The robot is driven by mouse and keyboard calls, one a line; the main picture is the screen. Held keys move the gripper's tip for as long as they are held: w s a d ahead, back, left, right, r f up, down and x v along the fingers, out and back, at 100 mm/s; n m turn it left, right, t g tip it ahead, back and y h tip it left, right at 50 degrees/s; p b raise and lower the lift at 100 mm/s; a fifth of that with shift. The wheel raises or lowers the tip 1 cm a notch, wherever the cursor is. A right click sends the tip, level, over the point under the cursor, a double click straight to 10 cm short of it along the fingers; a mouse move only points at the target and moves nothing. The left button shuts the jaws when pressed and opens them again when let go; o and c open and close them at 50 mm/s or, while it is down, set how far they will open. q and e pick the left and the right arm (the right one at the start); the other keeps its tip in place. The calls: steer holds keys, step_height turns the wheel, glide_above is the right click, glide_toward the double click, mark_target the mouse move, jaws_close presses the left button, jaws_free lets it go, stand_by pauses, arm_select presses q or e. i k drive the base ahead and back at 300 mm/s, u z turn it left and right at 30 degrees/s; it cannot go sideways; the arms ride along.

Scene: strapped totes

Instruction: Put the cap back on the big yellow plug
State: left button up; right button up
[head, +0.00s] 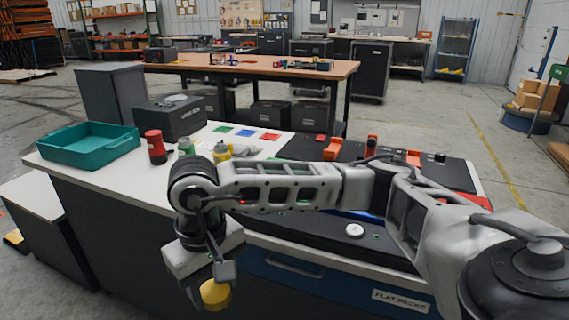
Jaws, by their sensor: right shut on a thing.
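A round yellow piece, apparently the cap (215,295), is held at the lower end of my right gripper (212,282). The right gripper points down, in front of the near edge of the white-topped bench and below its top. My right arm crosses the bench from the right and hides part of it. A small yellow object (222,152) shows just above the arm on the bench; I cannot tell whether it is the big yellow plug. No other yellow plug is clearly seen. My left gripper is not in view.
Coloured squares (246,132) lie behind. A dark panel (310,150) with orange pieces (332,148) lies right. A white round knob (354,230) sits near the front.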

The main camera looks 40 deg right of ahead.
mark_target(220, 153)
steer(key=z, duration=1.05)
